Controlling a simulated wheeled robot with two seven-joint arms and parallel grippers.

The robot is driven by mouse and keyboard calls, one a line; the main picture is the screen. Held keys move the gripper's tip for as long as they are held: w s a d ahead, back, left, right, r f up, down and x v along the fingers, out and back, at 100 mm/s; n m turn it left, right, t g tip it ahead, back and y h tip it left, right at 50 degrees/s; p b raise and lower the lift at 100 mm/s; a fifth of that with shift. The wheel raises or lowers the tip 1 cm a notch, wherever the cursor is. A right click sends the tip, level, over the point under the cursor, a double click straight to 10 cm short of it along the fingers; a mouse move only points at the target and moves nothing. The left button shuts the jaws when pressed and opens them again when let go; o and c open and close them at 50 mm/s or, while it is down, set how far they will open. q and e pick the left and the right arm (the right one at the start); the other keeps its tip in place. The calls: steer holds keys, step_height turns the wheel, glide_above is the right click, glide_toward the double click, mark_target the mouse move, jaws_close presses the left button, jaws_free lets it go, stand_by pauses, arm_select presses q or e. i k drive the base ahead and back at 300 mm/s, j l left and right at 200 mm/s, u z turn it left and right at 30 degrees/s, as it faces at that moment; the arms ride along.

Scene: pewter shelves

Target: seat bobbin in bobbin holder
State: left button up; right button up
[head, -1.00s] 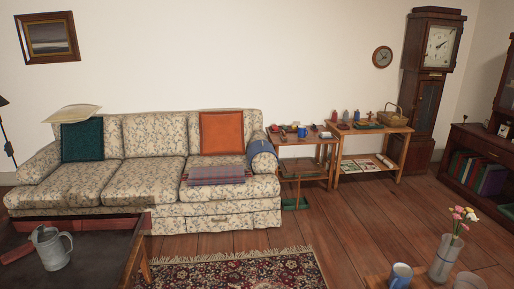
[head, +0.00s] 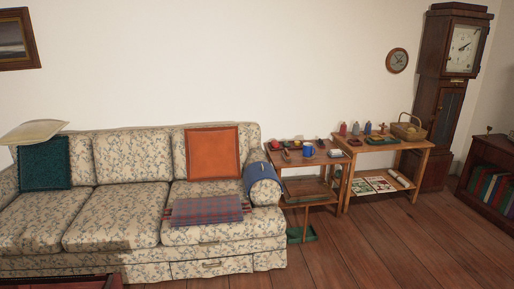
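Two small wooden tables stand to the right of the sofa, with many small items on top. On the right table (head: 415,146) is a row of small upright coloured pieces, including a red one (head: 343,129) and a blue one (head: 367,129). On the left table (head: 290,159) are a red item (head: 276,144), a blue mug (head: 308,149) and a small white item (head: 335,153). At this distance I cannot tell which, if any, is the bobbin or the bobbin holder. Neither of my grippers is in view.
A flowered sofa (head: 117,216) fills the left. A wicker basket (head: 408,131) sits on the right table. A green tray (head: 301,235) lies on the floor beneath the left table. A tall clock (head: 452,95) and bookcase (head: 488,165) stand right. The wooden floor (head: 400,245) ahead is clear.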

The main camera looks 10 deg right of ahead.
mark_target(377, 137)
steer(key=i+z, duration=0.35)
steer(key=i, duration=0.35)
steer(key=i+j+z, duration=0.2)
steer(key=i+z, duration=0.2)
steer(key=i, duration=0.35)
steer(key=i+l+z, duration=0.2)
steer(key=i+z, duration=0.7)
steer(key=i, duration=0.2)
steer(key=i+j+z, duration=0.25)
steer(key=i+z, duration=0.2)
steer(key=i+l, duration=0.1)
steer(key=i, duration=1.55)
steer(key=i+u, duration=0.25)
steer(key=i, duration=0.25)
steer(key=i+u, duration=0.25)
steer(key=i, duration=0.2)
steer(key=i+l+u, duration=0.25)
steer(key=i, duration=0.25)
steer(key=i+l+u, duration=0.25)
steer(key=i, duration=0.2)
steer(key=i+l+u, duration=0.25)
steer(key=i+l, duration=0.1)
steer(key=i, duration=0.05)
